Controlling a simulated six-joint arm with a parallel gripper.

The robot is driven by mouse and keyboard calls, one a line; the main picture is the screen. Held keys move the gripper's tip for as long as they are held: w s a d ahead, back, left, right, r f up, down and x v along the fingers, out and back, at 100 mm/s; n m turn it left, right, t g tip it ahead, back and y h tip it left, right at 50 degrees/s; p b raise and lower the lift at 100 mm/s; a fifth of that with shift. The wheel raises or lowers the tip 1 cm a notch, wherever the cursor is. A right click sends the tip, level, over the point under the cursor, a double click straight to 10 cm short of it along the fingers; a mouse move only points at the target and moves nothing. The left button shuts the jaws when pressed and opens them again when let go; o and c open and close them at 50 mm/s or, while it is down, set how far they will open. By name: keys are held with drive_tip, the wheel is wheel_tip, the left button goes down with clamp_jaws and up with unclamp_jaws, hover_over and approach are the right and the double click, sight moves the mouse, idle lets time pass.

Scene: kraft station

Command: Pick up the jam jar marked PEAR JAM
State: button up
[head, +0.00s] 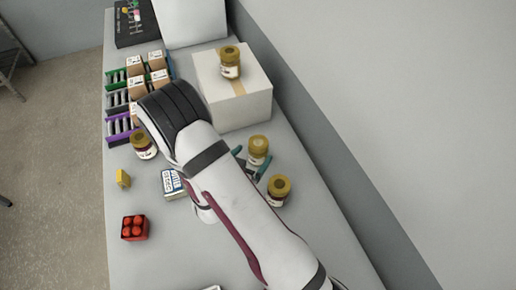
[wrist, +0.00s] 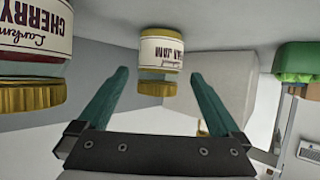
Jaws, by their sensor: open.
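A jam jar with a gold lid (wrist: 158,52) shows upside down ahead of my gripper in the wrist view. Its white label ends in "JAM"; the word before looks like PEAR but is hard to read. In the head view this appears to be the gold-lidded jar (head: 258,147) by my teal fingers. My gripper (wrist: 160,76) is open, one finger to each side of the jar in the picture; I cannot tell whether the jar is between them or just beyond. The gripper is partly hidden by my arm in the head view.
A jar marked CHERRY (wrist: 30,55) is close on the left in the wrist view; a jar (head: 278,189) stands near my gripper in the head view. Another jar (head: 230,62) stands on a box (head: 245,105), and one (head: 143,146) at the left.

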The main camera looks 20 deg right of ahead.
drive_tip(key=x, duration=0.4)
drive_tip(key=shift+w+d, duration=0.25)
drive_tip(key=shift+d, duration=0.15)
clamp_jaws()
